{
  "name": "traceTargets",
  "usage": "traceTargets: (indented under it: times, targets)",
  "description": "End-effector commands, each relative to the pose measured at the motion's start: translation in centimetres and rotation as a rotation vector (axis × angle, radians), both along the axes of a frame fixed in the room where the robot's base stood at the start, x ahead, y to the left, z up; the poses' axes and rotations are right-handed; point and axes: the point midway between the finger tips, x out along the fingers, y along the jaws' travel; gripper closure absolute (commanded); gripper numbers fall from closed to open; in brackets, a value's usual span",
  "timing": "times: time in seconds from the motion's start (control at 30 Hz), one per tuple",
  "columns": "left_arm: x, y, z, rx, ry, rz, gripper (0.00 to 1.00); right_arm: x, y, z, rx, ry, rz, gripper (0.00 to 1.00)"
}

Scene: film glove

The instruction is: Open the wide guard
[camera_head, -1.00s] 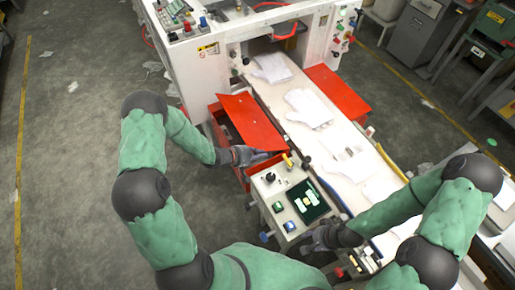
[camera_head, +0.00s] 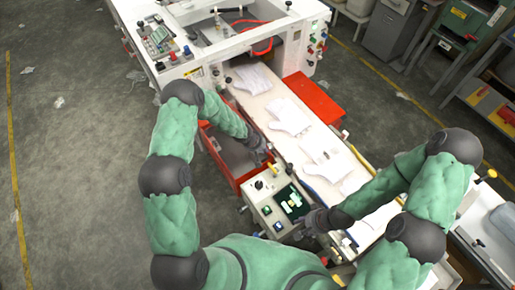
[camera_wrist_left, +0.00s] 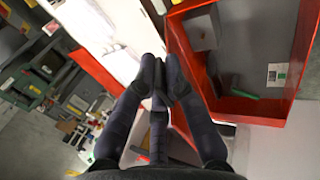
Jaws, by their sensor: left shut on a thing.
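The wide guard is the red cover of the open red bin (camera_head: 222,163) left of the conveyor. It now seems to stand nearly edge-on along the conveyor side, mostly hidden by my left arm in the head view. In the left wrist view a red panel (camera_wrist_left: 187,65), seemingly this guard, is beside the fingertips. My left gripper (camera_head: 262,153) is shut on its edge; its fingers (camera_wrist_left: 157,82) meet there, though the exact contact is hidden. My right gripper (camera_head: 318,222) is beside the control panel; its fingers are too small to judge.
The white conveyor (camera_head: 262,105) carries pale glove shapes. A second red guard (camera_head: 315,97) lies flat on its far side. The control panel (camera_head: 275,207) with knobs stands close below my left gripper. The floor at the left is clear apart from scraps.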

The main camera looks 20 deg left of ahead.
Motion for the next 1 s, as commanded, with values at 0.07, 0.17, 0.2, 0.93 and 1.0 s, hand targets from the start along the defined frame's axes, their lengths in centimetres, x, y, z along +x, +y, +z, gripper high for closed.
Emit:
traceTargets:
  times: [0.07, 0.17, 0.2, 0.93, 1.0]
  targets:
    - [1.0, -0.8, 1.0, 0.025, 0.021, -0.002, 1.0, 0.0, 0.0, 1.4, 0.0, 0.0, 0.0, 0.6]
    - [1.7, -1.4, 1.3, 0.058, 0.057, -0.002, 1.0, 0.0, 0.0, 2.0, 0.0, 0.0, 0.0, 0.6]
    - [2.0, -1.6, 1.3, 0.069, 0.07, -0.002, 1.0, 0.0, 0.0, 2.1, 0.0, 0.0, 0.0, 0.6]
    - [4.1, -3.4, 1.7, 0.176, 0.191, 0.001, 1.0, 0.0, 0.0, 2.0, 0.0, 0.0, 0.0, 0.6]
    - [4.1, -3.4, 1.7, 0.177, 0.192, 0.001, 1.0, 0.0, 0.0, 2.0, 0.0, 0.0, 0.0, 0.6]
